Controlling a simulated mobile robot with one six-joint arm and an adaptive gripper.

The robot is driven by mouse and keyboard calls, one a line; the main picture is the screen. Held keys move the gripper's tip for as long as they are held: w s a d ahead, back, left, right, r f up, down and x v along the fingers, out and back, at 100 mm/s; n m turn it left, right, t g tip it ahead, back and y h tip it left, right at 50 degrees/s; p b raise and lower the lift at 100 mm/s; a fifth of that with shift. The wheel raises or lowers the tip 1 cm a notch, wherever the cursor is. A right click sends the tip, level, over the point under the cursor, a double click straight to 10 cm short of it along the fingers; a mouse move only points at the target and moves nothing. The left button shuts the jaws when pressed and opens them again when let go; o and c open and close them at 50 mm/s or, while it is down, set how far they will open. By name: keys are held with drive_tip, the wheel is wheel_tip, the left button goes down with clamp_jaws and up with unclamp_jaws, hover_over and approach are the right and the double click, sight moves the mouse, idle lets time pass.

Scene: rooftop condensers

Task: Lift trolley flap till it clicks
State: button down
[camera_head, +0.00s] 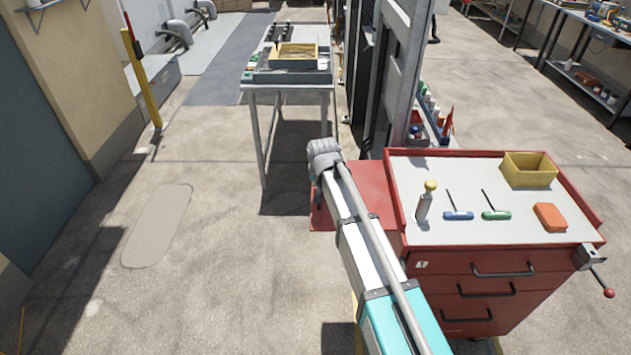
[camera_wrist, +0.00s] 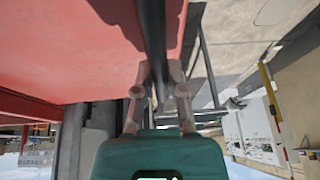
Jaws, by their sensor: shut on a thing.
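The red trolley (camera_head: 480,275) stands at the right in the head view. Its red flap (camera_head: 371,180) sticks out from the trolley's left side and looks raised, close to level with the top; its exact angle is hard to tell. My arm crosses in front of the flap and hides part of it. My gripper is hidden in the head view. In the wrist view, my gripper (camera_wrist: 159,68) has its two fingers closed on the dark edge bar along the red flap (camera_wrist: 70,45). Whether the flap's support is latched cannot be seen.
The trolley's top holds a yellow bin (camera_head: 529,169), a bottle (camera_head: 426,201), a blue-handled tool (camera_head: 458,215), a green-handled tool (camera_head: 496,215) and an orange block (camera_head: 550,217). A metal table (camera_head: 289,88) stands behind. Open concrete floor lies to the left.

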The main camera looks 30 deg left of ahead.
drive_tip(key=shift+d, duration=0.1)
idle(0.3)
drive_tip(key=c, duration=0.7)
unclamp_jaws()
drive_tip(key=shift+r, duration=0.1)
